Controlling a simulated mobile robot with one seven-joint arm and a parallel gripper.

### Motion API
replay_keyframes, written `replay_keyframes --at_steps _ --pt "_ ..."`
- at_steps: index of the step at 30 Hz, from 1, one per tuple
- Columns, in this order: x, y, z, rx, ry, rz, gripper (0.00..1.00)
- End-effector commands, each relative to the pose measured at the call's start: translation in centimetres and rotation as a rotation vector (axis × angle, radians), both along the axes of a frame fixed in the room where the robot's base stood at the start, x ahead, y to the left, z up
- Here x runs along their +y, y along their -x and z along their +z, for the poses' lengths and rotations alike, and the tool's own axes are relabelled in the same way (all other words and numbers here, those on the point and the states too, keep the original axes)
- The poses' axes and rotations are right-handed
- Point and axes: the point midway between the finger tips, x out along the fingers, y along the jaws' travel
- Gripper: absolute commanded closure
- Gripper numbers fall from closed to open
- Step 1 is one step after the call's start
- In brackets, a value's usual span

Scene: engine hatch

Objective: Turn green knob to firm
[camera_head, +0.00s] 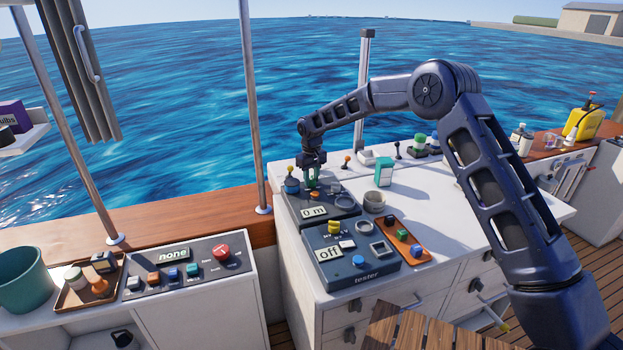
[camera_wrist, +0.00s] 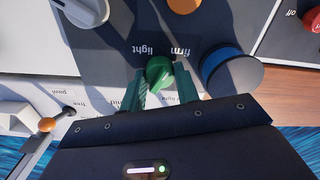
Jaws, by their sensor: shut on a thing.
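The green knob (camera_wrist: 158,71) is on a dark panel, between the two teal fingers of my gripper (camera_wrist: 160,84) in the wrist view. The fingers are shut on it. The words "light" and "firm" are printed upside down just beyond the knob, "light" to the left and "firm" to the right. I cannot tell which word the knob points at. In the head view my gripper (camera_head: 312,181) reaches down to the back of the panel reading "0 m" (camera_head: 314,211), and its fingers largely hide the knob there.
A blue round knob (camera_wrist: 232,74) stands close to the right finger in the wrist view. In the head view, a tester box (camera_head: 343,279) reading "off" sits in front, and a grey cup (camera_head: 374,203) and a teal-and-white box (camera_head: 383,173) stand to the right.

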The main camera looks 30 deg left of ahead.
Motion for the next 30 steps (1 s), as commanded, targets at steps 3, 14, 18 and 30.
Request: replay_keyframes --at_steps 3,14,18,30 --pt "0.06 0.0 0.05 -0.001 -0.002 -0.071 0.92" --pt "0.07 0.01 0.06 -0.001 -0.002 -0.187 0.92" --pt "0.06 -0.01 0.06 -0.001 -0.002 -0.198 0.92" --pt "0.06 -0.02 0.06 -0.001 -0.002 -0.2 0.57"
